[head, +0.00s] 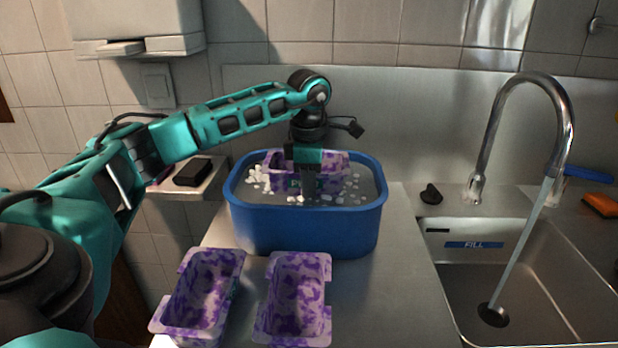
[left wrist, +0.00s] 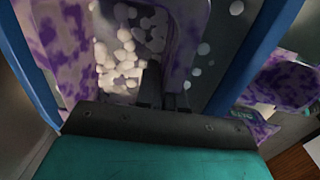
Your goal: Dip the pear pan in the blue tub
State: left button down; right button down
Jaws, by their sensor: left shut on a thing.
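The blue tub (head: 305,232) stands on the counter, holding liquid with white lumps floating in it. A purple-mottled pan (head: 278,172) is inside the tub at its back, low in the liquid. My left gripper (head: 308,186) points down into the tub and is shut on this pan's near side. Green marks show beside the fingers, but I cannot read a whole name. In the left wrist view, the pan (left wrist: 62,40) and white lumps show around the fingers (left wrist: 165,92), between the tub's blue walls (left wrist: 270,45). My right gripper is not in view.
Two similar purple pans, one at left (head: 203,290) and one at right (head: 296,295), stand in front of the tub; their labels are not readable. A sink (head: 540,270) with a running tap (head: 545,85) is at right. A black sponge (head: 192,172) lies on a left ledge.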

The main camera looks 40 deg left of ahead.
pick_arm(q)
notch_tip(320, 180, down, 6)
jog(key=b, duration=0.2)
jog(key=shift+r+b, duration=0.25)
jog(key=shift+b, duration=0.1)
jog(key=shift+f, duration=0.4)
jog(key=shift+f+b, duration=0.5)
jog(key=shift+f, duration=0.5)
dwell(1.3)
